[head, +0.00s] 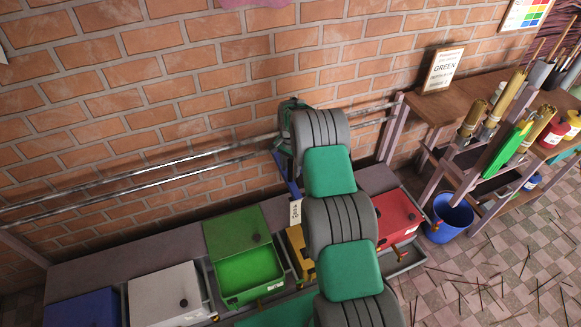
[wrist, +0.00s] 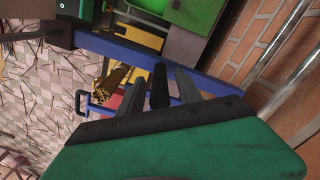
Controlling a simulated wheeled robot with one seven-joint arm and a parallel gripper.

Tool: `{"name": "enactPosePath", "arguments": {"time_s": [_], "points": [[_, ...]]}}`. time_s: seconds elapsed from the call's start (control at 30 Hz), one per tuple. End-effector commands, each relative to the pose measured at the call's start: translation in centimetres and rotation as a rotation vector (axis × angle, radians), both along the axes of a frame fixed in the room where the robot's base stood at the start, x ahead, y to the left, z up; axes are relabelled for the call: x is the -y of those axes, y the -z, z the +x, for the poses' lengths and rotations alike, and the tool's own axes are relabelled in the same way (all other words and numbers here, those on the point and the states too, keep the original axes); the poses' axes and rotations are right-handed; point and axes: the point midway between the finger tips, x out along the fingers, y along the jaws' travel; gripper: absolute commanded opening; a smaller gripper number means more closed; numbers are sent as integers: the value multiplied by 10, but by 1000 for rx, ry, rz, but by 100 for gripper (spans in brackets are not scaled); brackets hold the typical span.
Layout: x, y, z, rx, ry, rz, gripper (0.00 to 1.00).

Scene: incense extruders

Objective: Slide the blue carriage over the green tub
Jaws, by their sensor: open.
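The green tub (head: 250,272), with its raised green lid (head: 236,230), stands in the row below the rails in the head view. The blue carriage (head: 292,188) is on the rails to the right of it, near the yellow tub, mostly hidden behind my arm. In the wrist view the carriage shows as a long blue bar (wrist: 105,46) with a dark upright handle (wrist: 160,78). My gripper (wrist: 158,92) is open, with one finger on each side of the handle. I cannot tell whether either finger touches it. In the head view my arm hides the gripper.
Two metal rails (head: 150,170) run along the brick wall. A white tub (head: 165,293) and blue tub (head: 82,308) stand left of the green one. A yellow tub (head: 299,250) and red tub (head: 398,215) stand right. The rails to the left look clear.

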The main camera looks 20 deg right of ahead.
Motion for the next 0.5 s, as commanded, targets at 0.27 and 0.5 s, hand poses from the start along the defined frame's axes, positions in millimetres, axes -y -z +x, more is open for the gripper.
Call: {"name": "enactPosePath", "arguments": {"time_s": [0.27,0.5], "points": [[0,5,0,1,-1,0,41],[0,5,0,1,-1,0,24]]}}
